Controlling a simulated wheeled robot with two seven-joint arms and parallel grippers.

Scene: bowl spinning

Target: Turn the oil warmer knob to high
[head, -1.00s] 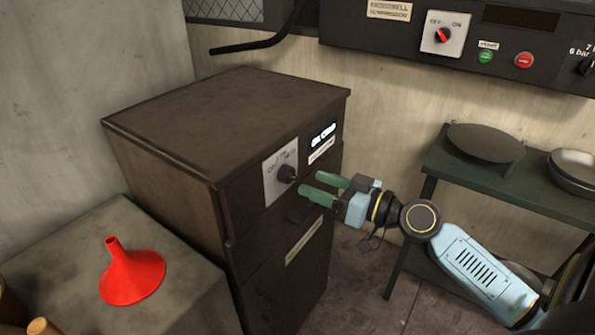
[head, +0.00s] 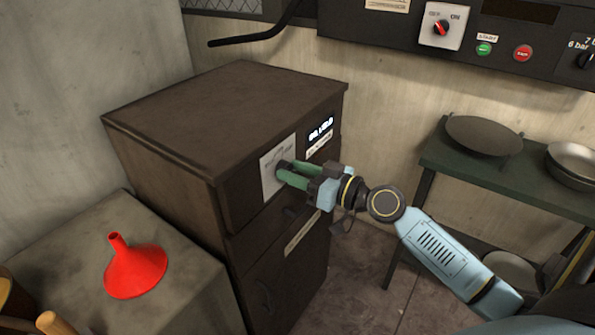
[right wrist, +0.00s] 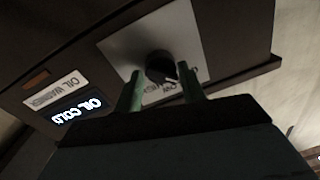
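The oil warmer (head: 225,120) is a dark brown cabinet in the middle of the head view. Its black knob (right wrist: 160,68) sits on a pale dial plate (right wrist: 187,30); in the head view the fingers largely hide it. A lit display (right wrist: 77,109) beside it reads "OIL COLD". My right gripper (head: 281,169) is at the dial plate, its two green fingers apart. In the right wrist view its fingertips (right wrist: 159,84) stand either side of the knob, with a gap visible at each side. My left gripper is not in view.
A red funnel (head: 135,268) stands on a grey block (head: 190,285) at the lower left. A green shelf (head: 480,180) with pans is at the right. A control panel (head: 500,45) with a red switch is on the back wall.

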